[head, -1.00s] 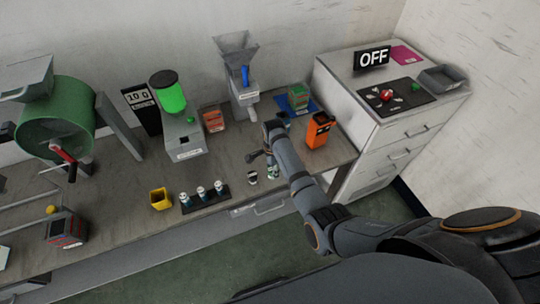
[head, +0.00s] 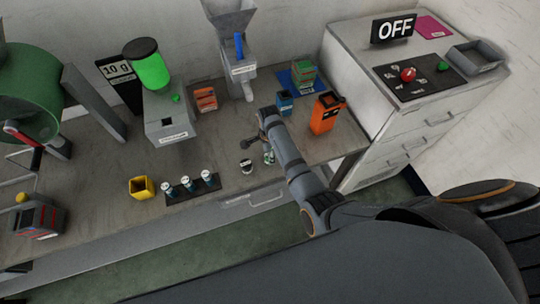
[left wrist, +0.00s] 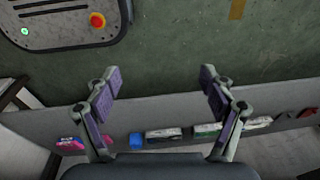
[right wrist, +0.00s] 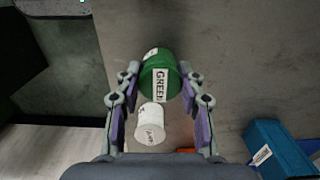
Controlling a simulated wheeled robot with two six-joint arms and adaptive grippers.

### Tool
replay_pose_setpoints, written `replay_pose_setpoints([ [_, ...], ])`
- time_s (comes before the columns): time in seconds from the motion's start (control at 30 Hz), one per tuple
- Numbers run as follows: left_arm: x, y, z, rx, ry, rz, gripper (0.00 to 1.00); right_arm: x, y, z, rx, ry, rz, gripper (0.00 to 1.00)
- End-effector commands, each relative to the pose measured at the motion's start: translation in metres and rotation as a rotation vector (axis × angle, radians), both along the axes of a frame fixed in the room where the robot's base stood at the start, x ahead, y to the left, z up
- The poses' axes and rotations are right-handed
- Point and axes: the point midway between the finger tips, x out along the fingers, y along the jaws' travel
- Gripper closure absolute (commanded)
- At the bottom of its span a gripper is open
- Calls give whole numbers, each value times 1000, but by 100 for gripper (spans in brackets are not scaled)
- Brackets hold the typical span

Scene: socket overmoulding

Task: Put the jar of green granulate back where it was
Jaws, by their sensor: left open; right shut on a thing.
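The jar of green granulate (right wrist: 160,80) shows in the right wrist view, with a white label reading GREEN. It sits between the fingertips of my right gripper (right wrist: 160,72), which is shut on it. In the head view my right gripper (head: 262,142) is low over the front of the bench, and the green jar (head: 269,157) shows partly beside my arm. A white jar (right wrist: 149,125) stands close beside the green one; its label is too small to read. My left gripper (left wrist: 160,85) is open and empty, away from the bench jars.
A black rack (head: 205,189) with three small jars and a yellow cup (head: 141,188) stand left of my right gripper. An orange container (head: 325,113) and a blue bin (head: 285,103) stand behind it. A drawer cabinet (head: 350,105) bounds the right.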

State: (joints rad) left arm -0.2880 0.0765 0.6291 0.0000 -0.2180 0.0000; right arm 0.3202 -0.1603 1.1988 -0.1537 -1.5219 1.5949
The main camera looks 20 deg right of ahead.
Motion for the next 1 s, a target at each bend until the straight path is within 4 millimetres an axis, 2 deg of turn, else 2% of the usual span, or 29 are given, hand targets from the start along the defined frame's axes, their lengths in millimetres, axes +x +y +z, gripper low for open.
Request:
replay_pose_setpoints([
  [0.1,7,-4,2,-4,-11,1,18,-1,0,0,0,2,0,98],
  [0.27,-11,1,-2,0,17,0,18,-1,0,-5,1,2,0,98],
  [0.3,-17,2,-2,3,26,0,18,-1,0,-4,1,2,0,56],
  [0.43,-26,3,-2,4,39,0,18,-1,0,-3,1,2,0,39],
  [0.7,-17,3,-1,4,26,0,18,-1,0,-3,1,2,0,39],
  [0.8,-13,3,3,4,21,0,18,0,0,5,1,0,0,39],
  [1.0,-12,3,50,4,19,0,18,0,0,48,1,1,0,39],
])
